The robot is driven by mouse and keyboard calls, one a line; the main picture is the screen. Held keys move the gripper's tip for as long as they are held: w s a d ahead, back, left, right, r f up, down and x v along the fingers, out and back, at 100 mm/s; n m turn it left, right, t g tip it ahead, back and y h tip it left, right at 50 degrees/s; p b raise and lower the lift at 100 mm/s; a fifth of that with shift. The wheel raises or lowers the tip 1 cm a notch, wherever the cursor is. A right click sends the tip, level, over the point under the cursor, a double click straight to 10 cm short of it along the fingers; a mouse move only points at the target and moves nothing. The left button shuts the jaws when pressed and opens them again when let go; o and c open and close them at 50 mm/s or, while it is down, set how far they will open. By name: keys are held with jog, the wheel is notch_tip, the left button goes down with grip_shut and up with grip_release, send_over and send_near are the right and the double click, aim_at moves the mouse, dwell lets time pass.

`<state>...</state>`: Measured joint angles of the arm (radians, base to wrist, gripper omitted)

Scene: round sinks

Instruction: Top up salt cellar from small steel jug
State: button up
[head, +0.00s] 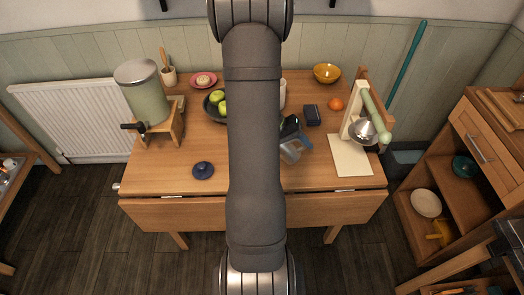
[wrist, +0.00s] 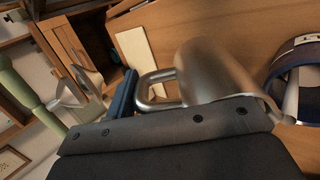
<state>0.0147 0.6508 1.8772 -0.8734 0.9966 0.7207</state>
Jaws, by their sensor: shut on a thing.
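The small steel jug (head: 291,152) is in my gripper (head: 290,130), just right of my arm in the head view, over the table. In the wrist view the jug (wrist: 212,72) is large at the middle, its loop handle (wrist: 152,92) to the left. It looks tilted, but its contents are hidden. My gripper is shut on it; the dark gripper body fills the bottom of the wrist view. A round vessel with a dark blue band (wrist: 303,62), probably the salt cellar, is cut off at the right of the wrist view. My arm seems to hide it in the head view.
A dark blue lid (head: 203,170) lies left of my arm. A dark blue box (head: 312,115) and an orange (head: 336,104) lie right of it. A cream stand with a steel bowl (head: 363,131) is further right. A drink dispenser (head: 145,92) and green apples (head: 218,98) are left.

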jog(key=shift+a+r+h, duration=0.15)
jog(key=shift+r+h, duration=0.2)
jog(key=shift+h, duration=0.05)
jog(key=shift+w+a+r+h, duration=0.1)
jog(key=shift+a+r+h, duration=0.05)
jog(key=shift+r+h, duration=0.65)
jog(key=shift+a+f+g+h, duration=0.1)
jog(key=shift+f+g+h, duration=0.05)
jog(key=shift+g+h, duration=0.2)
